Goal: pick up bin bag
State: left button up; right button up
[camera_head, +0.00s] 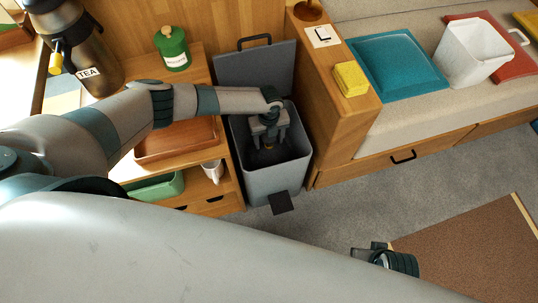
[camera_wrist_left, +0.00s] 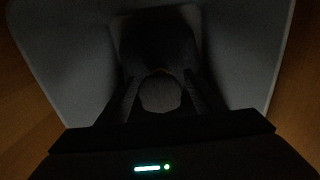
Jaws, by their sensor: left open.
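A grey pedal bin (camera_head: 260,185) stands on the floor with its lid (camera_head: 255,68) raised. A dark bin bag (camera_head: 262,158) sits low inside it. My left gripper (camera_head: 268,142) is open and points down inside the bin mouth, above the bag. In the left wrist view, a grey rounded lump (camera_wrist_left: 160,93), possibly the bag's gathered top, shows between the open fingers. The dark bag (camera_wrist_left: 158,45) is hard to make out in shadow. Part of what looks like my right gripper (camera_head: 362,255) shows low in the head view; its fingers are unclear.
A wooden shelf unit (camera_head: 226,178) with a tray, a mug and a green tub is close left of the bin. A wooden bench end (camera_head: 330,130) stands close on the right. A yellow sponge (camera_head: 350,79) and white tub (camera_head: 470,52) are beyond. Carpet in front is clear.

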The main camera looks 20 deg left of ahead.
pick_arm(q)
grip_shut()
pick_arm(e)
jog(key=shift+f, duration=0.1)
